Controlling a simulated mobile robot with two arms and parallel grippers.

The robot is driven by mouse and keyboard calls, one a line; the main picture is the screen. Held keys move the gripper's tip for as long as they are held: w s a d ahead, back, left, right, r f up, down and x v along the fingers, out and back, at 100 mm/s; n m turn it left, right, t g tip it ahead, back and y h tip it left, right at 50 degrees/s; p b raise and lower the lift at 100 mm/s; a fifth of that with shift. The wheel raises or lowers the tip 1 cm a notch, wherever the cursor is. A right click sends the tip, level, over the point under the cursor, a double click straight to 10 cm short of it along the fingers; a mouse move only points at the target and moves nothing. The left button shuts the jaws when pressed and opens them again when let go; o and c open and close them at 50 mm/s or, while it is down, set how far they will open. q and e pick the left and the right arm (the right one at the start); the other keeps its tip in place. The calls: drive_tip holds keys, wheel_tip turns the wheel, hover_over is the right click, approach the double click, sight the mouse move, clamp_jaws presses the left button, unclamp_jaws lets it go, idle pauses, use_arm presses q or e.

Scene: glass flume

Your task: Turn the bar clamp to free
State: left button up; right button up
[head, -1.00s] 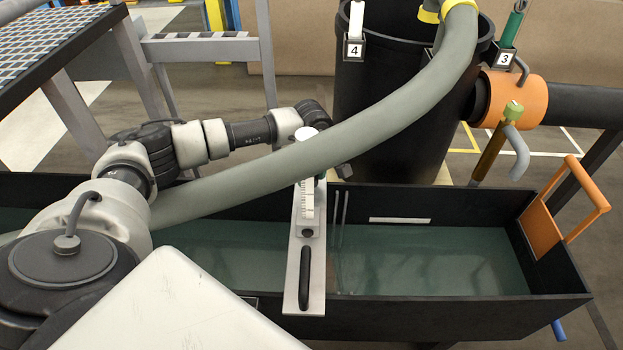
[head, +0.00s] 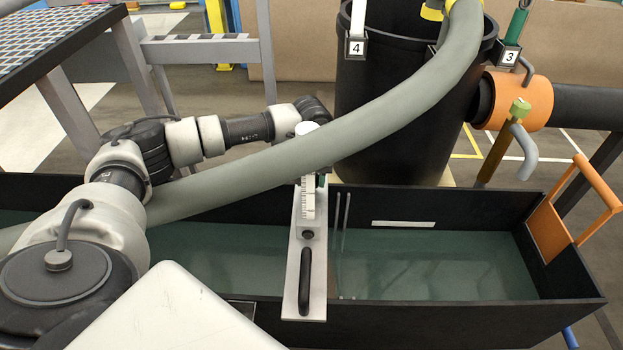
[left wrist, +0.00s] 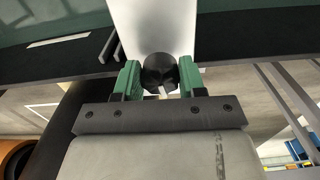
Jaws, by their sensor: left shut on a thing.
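A pale grey bar (head: 292,285) lies across the dark flume. It carries a white scaled upright (head: 308,200) and a long black slot or handle (head: 305,275). In the left wrist view, a round black knob (left wrist: 158,66) with a pale pin sits at the end of the bar (left wrist: 150,22); I take it for the bar clamp. My left gripper (left wrist: 159,82) has its green fingers on both sides of the knob, shut on it. In the head view the hose hides most of this gripper; a bit of green (head: 322,181) shows. My right gripper is in neither view.
A thick grey hose (head: 350,130) arches over my left arm to a black barrel (head: 400,130). The flume (head: 480,315) holds greenish water and has an orange gate handle (head: 575,215) at right. An orange-collared pipe (head: 525,100) is at right.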

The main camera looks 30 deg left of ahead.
sight(311, 177)
use_arm(q)
drive_tip(key=shift+m, duration=1)
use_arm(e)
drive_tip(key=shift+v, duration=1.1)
use_arm(q)
drive_tip(key=o, duration=0.9)
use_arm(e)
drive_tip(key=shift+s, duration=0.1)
use_arm(q)
drive_tip(key=shift+r, duration=0.2)
wheel_tip(311, 177, up, 10)
drive_tip(key=p, duration=0.1)
drive_tip(key=shift+r, duration=0.25)
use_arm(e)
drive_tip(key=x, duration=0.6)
